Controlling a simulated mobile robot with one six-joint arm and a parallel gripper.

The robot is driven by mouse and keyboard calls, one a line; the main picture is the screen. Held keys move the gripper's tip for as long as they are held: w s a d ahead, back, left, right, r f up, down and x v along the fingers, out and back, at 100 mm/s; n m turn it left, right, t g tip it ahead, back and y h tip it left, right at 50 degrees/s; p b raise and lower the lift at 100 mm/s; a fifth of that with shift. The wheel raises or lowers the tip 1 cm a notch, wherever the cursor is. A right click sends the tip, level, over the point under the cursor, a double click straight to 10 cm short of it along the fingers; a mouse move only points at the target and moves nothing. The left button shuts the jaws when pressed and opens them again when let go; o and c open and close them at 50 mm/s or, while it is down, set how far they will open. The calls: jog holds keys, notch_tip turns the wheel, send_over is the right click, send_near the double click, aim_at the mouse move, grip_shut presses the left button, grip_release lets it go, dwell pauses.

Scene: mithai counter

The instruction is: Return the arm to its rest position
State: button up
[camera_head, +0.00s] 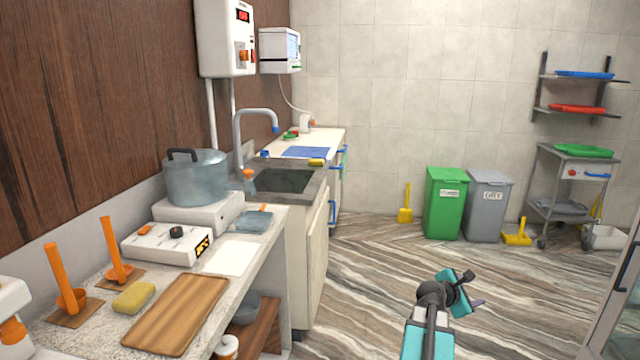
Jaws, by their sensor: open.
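My arm shows at the bottom right of the middle in the head view, teal and grey with a dark wrist joint. It stands over the open floor, to the right of the counter and apart from it. My gripper (472,290) is at its end, small and dark, and open. I see nothing held in it. The fingertips are small and partly hidden by the wrist.
The counter (75,330) at left bears a wooden board (178,315), a yellow sponge (134,297) and a pot (196,180). A green bin (445,204), a grey bin (487,207) and a trolley (584,170) stand at the back. The striped floor (370,265) is clear around my arm.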

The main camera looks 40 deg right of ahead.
jog(key=w+a+f+n+t+y, duration=0.2)
jog(key=w+a+f+y, duration=0.1)
jog(key=w+a+f, duration=1.3)
jog(key=w+a+f+y+p, duration=0.1)
jog(key=w+a+f, duration=0.1)
jog(key=a+f, duration=0.35)
jog(key=w+a+f+y, duration=0.1)
jog(key=a+f, duration=0.2)
jog(key=a, duration=0.6)
jog(key=w+a+f+y+p, duration=0.1)
jog(key=w+a+f+y, duration=0.1)
jog(key=a+f, duration=0.35)
jog(key=s+a+f+g+y, duration=0.1)
jog(key=s+a+f, duration=0.25)
jog(key=a, duration=0.45)
jog(key=s+a+f+m+y, duration=0.1)
jog(key=s+a+f, duration=0.1)
jog(key=a+f, duration=0.35)
jog(key=s+a+f+g+y, duration=0.1)
jog(key=s+a+f, duration=0.15)
jog(key=a, duration=0.65)
jog(key=s+a+f+m+g+y, duration=0.1)
jog(key=s+a+m+g, duration=0.1)
jog(key=s+a+m, duration=0.3)
jog(key=s+a+m+g+y+p, duration=0.1)
jog(key=s+a+m+g+y, duration=0.1)
jog(key=s+a+m, duration=0.4)
jog(key=shift+s+a+f+g, duration=0.35)
jog(key=shift+s+g, duration=0.05)
jog(key=shift+s, duration=1.8)
